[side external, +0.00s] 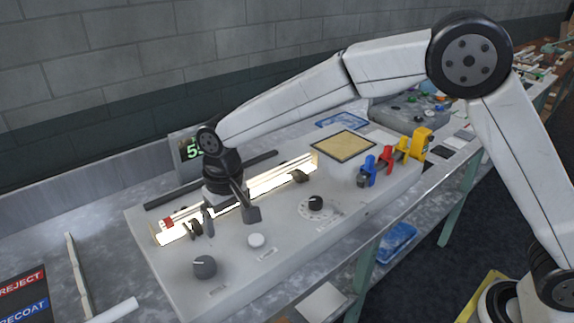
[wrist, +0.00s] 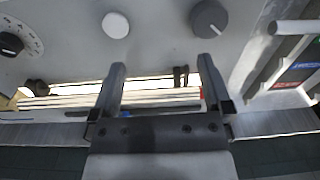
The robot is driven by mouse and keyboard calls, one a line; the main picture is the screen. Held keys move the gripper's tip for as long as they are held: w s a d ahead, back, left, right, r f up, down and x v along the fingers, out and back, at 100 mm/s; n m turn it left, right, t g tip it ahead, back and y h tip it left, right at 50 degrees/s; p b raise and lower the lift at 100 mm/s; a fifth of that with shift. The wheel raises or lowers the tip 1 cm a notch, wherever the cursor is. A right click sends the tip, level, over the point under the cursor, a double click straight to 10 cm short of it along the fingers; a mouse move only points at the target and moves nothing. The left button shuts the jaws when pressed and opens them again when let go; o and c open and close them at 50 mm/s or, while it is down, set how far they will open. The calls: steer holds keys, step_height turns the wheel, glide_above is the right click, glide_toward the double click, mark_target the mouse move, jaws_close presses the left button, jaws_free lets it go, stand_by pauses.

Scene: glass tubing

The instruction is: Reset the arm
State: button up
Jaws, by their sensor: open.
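My gripper (side external: 232,216) is low over the grey bench machine (side external: 190,275), beside its bright lit slot (side external: 268,182). The jaws are open. In the wrist view my gripper (wrist: 160,82) has its two fingers apart, with the lit slot (wrist: 145,86) and thin pale tubes (wrist: 70,101) crossing between and behind them. A small red piece (side external: 168,223) is at the left end of the tubes. I see nothing clearly held between the fingers. Whether the fingertips touch the machine I cannot tell.
Knobs (side external: 205,267) and a white button (side external: 256,240) stand on the machine's front. A numeric display (side external: 190,148) is behind my gripper. Blue, red and yellow clamps (side external: 387,158) stand at the right end. A REJECT label (side external: 24,284) lies at the left.

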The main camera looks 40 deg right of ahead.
steer(key=s+d+f+t, duration=0.1)
steer(key=s+d, duration=0.8)
steer(key=d, duration=0.3)
steer(key=s+d+f+t, duration=0.1)
steer(key=s+d+f, duration=0.1)
steer(key=s+d, duration=0.7)
steer(key=d, duration=0.3)
steer(key=shift+f+m, duration=0.2)
steer(key=shift+m, duration=0.1)
